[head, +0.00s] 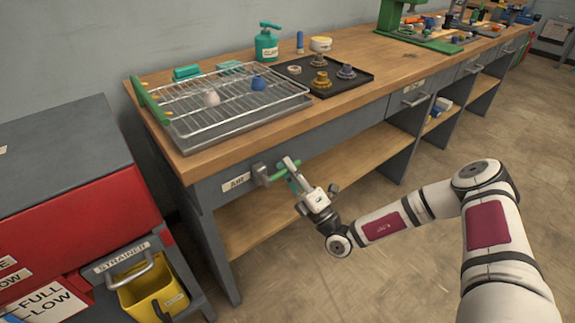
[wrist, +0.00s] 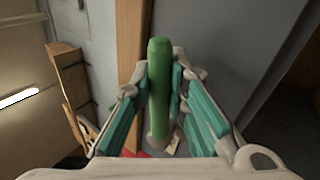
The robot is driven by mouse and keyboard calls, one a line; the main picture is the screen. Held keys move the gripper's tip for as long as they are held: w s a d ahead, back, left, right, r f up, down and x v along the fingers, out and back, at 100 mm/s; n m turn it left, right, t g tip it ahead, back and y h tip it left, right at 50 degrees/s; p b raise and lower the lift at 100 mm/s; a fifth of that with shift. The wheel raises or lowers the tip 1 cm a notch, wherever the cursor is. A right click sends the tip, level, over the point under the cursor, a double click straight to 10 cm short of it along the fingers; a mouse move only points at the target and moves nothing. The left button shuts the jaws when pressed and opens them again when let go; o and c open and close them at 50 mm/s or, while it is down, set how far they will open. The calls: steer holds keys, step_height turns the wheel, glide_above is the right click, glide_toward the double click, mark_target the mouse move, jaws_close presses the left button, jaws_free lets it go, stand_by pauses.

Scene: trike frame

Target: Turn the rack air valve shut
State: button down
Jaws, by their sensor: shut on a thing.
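The rack air valve (head: 262,173) is on the front face of the workbench, beside a white label reading AIR (head: 237,182). Its green handle (head: 278,175) sticks out to the right of the valve body in the head view. My gripper (head: 290,173) is at this handle. In the wrist view the green handle (wrist: 160,85) stands between the teal finger pads of my gripper (wrist: 160,95), which is shut on it. The valve body is mostly hidden in the wrist view.
A wire rack on a tray (head: 240,130) holds a white and a blue knob above the valve. A black tray (head: 330,88) with several knobs lies beside it. A red cabinet (head: 90,205) and a yellow bin (head: 152,290) stand left. Open floor lies in front of the bench.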

steer(key=shift+f+m+t+h, duration=0.3)
steer(key=shift+m+t+h, duration=0.2)
steer(key=shift+m, duration=0.35)
steer(key=shift+f+m+t+h, duration=0.3)
steer(key=shift+m+t+h, duration=0.15)
steer(key=shift+m, duration=0.4)
steer(key=shift+d, duration=0.1)
steer(key=c, duration=1.8)
jaws_free()
steer(key=v, duration=1.2)
